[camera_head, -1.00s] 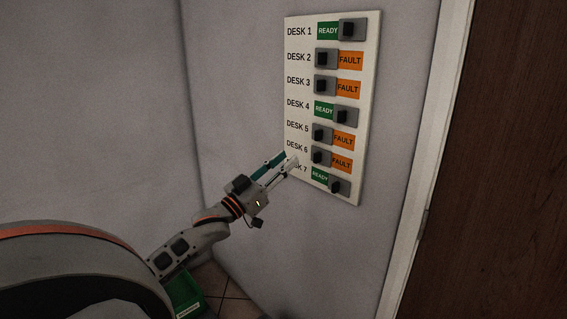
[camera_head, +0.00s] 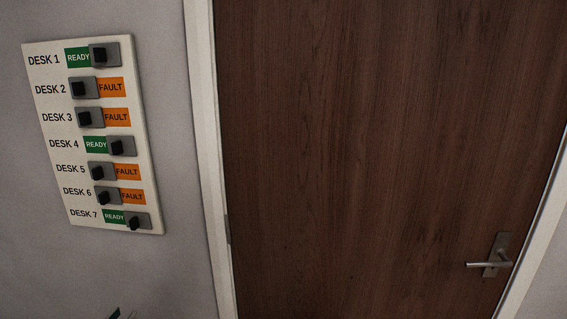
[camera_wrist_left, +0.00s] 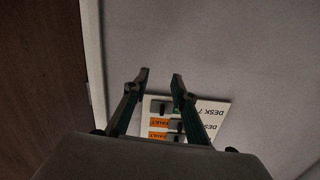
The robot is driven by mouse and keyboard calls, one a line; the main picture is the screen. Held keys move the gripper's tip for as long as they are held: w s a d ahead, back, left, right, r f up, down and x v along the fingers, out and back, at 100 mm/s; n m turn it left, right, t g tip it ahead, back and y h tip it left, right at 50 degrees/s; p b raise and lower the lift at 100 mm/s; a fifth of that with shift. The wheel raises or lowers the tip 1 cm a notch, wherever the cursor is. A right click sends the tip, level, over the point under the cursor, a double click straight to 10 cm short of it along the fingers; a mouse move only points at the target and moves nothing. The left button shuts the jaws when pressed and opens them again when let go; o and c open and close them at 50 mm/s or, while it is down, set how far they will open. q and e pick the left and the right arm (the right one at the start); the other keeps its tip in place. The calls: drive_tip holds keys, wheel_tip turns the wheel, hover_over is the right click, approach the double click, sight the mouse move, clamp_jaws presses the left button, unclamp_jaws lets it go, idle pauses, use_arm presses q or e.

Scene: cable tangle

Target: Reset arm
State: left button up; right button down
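A pale switch board (camera_head: 50,100) hangs on the wall at the left of the head view, with rows labelled Desk 1 to Desk 7. Desks 1, 4 and 7 show green READY with the slider at right; Desks 2, 3, 5 and 6 show orange FAULT with the slider at left. Only a tip of my left gripper (camera_head: 117,314) shows at the bottom edge, below the board. In the left wrist view my left gripper (camera_wrist_left: 160,74) is open and empty, its fingers apart in front of the board's lower rows (camera_wrist_left: 207,121), seen upside down. My right gripper is not in view.
A closed brown wooden door (camera_head: 350,150) with a metal lever handle (camera_head: 488,264) fills the right of the head view. Its white frame (camera_head: 206,150) stands right of the board. The grey wall (camera_head: 176,190) between board and frame is bare.

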use_arm(q)
drive_tip(key=s+d+f+m+g+h, duration=0.1)
drive_tip(key=s+d+f+g, duration=0.5)
drive_tip(key=s+d+f, duration=1.2)
wheel_tip(320, 180, down, 2)
drive_tip(key=d+m, duration=0.1)
drive_tip(key=d, duration=0.1)
drive_tip(key=shift+s+d+f+m+h, duration=0.15)
drive_tip(key=shift+d+f+m+h, duration=0.15)
drive_tip(key=shift+d, duration=0.1)
